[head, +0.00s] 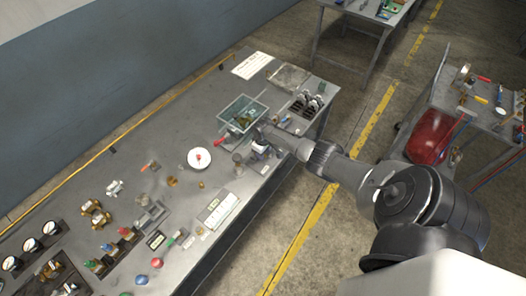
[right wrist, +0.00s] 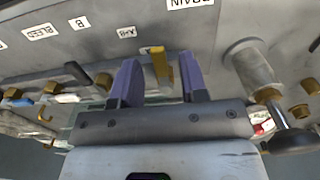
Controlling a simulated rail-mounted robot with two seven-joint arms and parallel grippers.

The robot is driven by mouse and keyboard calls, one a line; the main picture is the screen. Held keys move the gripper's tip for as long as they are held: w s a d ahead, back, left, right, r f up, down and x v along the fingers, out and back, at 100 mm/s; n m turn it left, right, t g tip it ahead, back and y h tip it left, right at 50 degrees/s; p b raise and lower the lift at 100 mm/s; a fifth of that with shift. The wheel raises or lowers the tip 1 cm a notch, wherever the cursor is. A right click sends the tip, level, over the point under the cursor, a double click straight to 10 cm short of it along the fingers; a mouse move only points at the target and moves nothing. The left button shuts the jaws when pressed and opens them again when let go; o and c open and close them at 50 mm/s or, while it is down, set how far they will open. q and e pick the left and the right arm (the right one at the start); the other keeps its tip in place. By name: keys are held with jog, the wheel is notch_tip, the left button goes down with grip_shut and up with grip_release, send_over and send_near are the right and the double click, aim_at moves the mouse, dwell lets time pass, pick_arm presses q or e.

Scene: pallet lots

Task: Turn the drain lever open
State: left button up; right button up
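My right gripper (head: 259,143) is over the workbench, beside the green tray, in the head view. In the right wrist view its two purple fingers (right wrist: 160,68) are apart. A yellow lever (right wrist: 159,62) shows in the gap between them; I cannot tell whether either finger touches it. A DRAIN label (right wrist: 189,3) is at the top edge, above and right of the yellow lever. A lever with a dark handle (right wrist: 292,140) and brass fitting is at the right. The frames do not settle which lever the label belongs to. My left gripper is out of view.
A black lever (right wrist: 77,72) and brass fittings are left of the fingers, near a BLEED label (right wrist: 41,32). A grey cylinder (right wrist: 250,62) stands close on the right. On the workbench (head: 120,160) are a green tray (head: 262,105), a white dial (head: 190,158) and several valves.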

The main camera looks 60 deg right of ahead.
jog(key=shift+r, duration=0.5)
notch_tip(320, 180, up, 13)
jog(key=p, duration=0.2)
jog(key=shift+f, duration=0.1)
dwell(0.5)
